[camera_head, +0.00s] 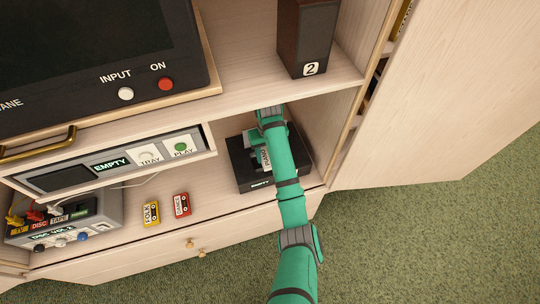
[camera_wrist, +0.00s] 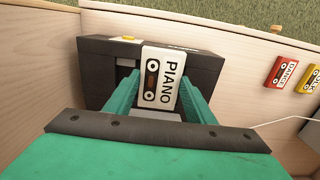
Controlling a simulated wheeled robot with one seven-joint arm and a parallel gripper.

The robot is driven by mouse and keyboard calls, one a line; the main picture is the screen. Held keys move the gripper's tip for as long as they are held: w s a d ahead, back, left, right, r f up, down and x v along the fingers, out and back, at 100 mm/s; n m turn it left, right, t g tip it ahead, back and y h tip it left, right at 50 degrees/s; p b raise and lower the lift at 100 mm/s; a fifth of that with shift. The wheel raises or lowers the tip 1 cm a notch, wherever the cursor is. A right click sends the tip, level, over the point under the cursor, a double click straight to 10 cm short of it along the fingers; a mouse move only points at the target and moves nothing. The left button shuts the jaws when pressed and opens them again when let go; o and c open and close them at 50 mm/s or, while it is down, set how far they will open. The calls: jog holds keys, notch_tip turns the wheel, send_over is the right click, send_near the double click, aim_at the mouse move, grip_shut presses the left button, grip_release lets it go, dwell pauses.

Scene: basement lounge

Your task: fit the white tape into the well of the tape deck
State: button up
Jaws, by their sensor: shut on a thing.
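The white tape (camera_wrist: 160,77), labelled PIANO, is between the two green fingers of my gripper (camera_wrist: 158,96) in the wrist view. The gripper is shut on it. The black tape deck (camera_wrist: 98,72) lies just beyond and under the tape. In the head view the deck (camera_head: 243,168) sits in the lower right compartment of the cabinet, with EMPTY on its front. My gripper (camera_head: 264,143) is over the deck there, and a sliver of the white tape (camera_head: 265,158) shows. The well is mostly hidden by the tape and fingers. I cannot tell whether the tape touches the deck.
A yellow tape (camera_head: 151,214) and a red tape (camera_head: 182,205) lie on the shelf left of the deck. A grey switch box (camera_head: 75,222) with plugs stands at far left. A shelf with a speaker (camera_head: 306,38) is above the deck; the cabinet side wall is close at right.

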jog(key=shift+w+a+f, duration=0.1)
jog(key=shift+w+f, duration=0.15)
jog(key=shift+w, duration=0.5)
jog(key=shift+w+f, duration=0.15)
jog(key=shift+f, duration=0.65)
jog(key=w+f, duration=0.3)
jog(key=shift+w+d+f, duration=0.1)
jog(key=shift+d+f, duration=0.2)
jog(key=shift+d, duration=0.05)
notch_tip(320, 180, down, 3)
jog(key=shift+c, duration=0.9)
jog(key=shift+f, duration=0.2)
jog(key=shift+c, duration=1.4)
jog(key=o, duration=1.5)
jog(key=shift+f, duration=0.1)
